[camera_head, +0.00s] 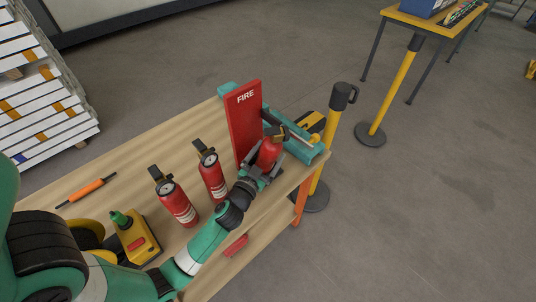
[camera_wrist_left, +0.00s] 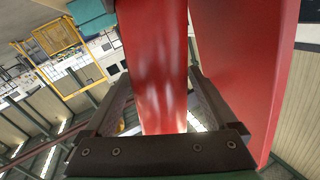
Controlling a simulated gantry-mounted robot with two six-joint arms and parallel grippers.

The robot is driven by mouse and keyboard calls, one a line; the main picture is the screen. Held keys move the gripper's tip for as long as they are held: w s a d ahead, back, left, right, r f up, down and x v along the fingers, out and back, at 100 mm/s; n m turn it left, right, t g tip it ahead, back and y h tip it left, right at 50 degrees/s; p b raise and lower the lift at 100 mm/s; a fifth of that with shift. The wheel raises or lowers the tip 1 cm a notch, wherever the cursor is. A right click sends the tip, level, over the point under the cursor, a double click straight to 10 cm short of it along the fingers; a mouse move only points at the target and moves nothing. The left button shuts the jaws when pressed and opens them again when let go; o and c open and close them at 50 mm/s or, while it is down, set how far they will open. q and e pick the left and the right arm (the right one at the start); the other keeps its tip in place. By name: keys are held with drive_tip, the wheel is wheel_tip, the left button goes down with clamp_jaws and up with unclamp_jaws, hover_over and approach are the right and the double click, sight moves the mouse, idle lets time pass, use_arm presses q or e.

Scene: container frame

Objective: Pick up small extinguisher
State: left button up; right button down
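Two red extinguishers with black handles stand on the wooden table, one at the left (camera_head: 176,203) and one in the middle (camera_head: 212,176). A third, smaller-looking red extinguisher (camera_head: 268,154) is beside the red FIRE board (camera_head: 242,125). My left gripper (camera_head: 263,168) reaches in with its fingers on either side of this one. In the left wrist view the red cylinder (camera_wrist_left: 155,70) fills the space between the fingers, with the board (camera_wrist_left: 235,70) close on the right. Whether both fingers press on it is not clear. Its base is hidden. My right gripper is not in view.
A yellow device with a green top (camera_head: 138,240) and an orange screwdriver-like tool (camera_head: 87,190) lie on the table's left. Yellow posts (camera_head: 334,130) stand past the table's right end.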

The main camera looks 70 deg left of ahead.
sight(270, 139)
use_arm(q)
clamp_jaws()
drive_tip(key=shift+r, duration=0.2)
drive_tip(key=shift+r, duration=0.1)
drive_tip(key=shift+d+r+p, duration=0.1)
drive_tip(key=shift+r+p, duration=0.4)
drive_tip(key=shift+r, duration=0.05)
wheel_tip(270, 139, up, 2)
drive_tip(key=shift+r+p, duration=0.1)
drive_tip(key=shift+p, duration=0.65)
drive_tip(key=s+d+r+p, duration=0.1)
drive_tip(key=s+d+r, duration=0.1)
drive_tip(key=r, duration=0.1)
drive_tip(key=d+r+p, duration=0.1)
drive_tip(key=r, duration=0.1)
drive_tip(key=shift+s+d+r+p, duration=0.25)
drive_tip(key=shift+s+d+p, duration=0.05)
drive_tip(key=shift+s+d, duration=0.1)
drive_tip(key=s+d+r, duration=0.4)
drive_tip(key=s+d, duration=0.1)
drive_tip(key=d, duration=0.2)
drive_tip(key=shift+s+d+b, duration=0.15)
drive_tip(key=shift+s+b, duration=0.15)
drive_tip(key=shift+s, duration=0.1)
